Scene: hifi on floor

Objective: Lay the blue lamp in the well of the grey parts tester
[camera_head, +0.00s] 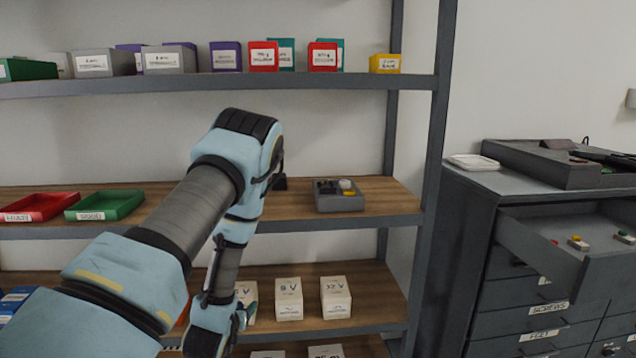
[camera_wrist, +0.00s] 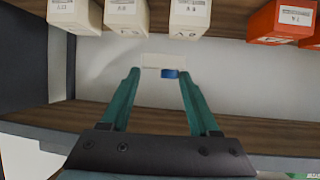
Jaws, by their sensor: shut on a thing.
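The blue lamp (camera_wrist: 170,73) shows in the wrist view as a small blue cap beside a pale block, between the tips of my green fingers. My gripper (camera_wrist: 159,74) is shut on it.
White boxes (camera_head: 288,299) stand on the lower shelf near my gripper. A grey tray (camera_head: 340,203) of small parts and red and green bins (camera_head: 104,205) sit on the middle shelf. An open drawer (camera_head: 540,249) with small coloured lamps juts from the cabinet. A rack post (camera_head: 433,150) stands between.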

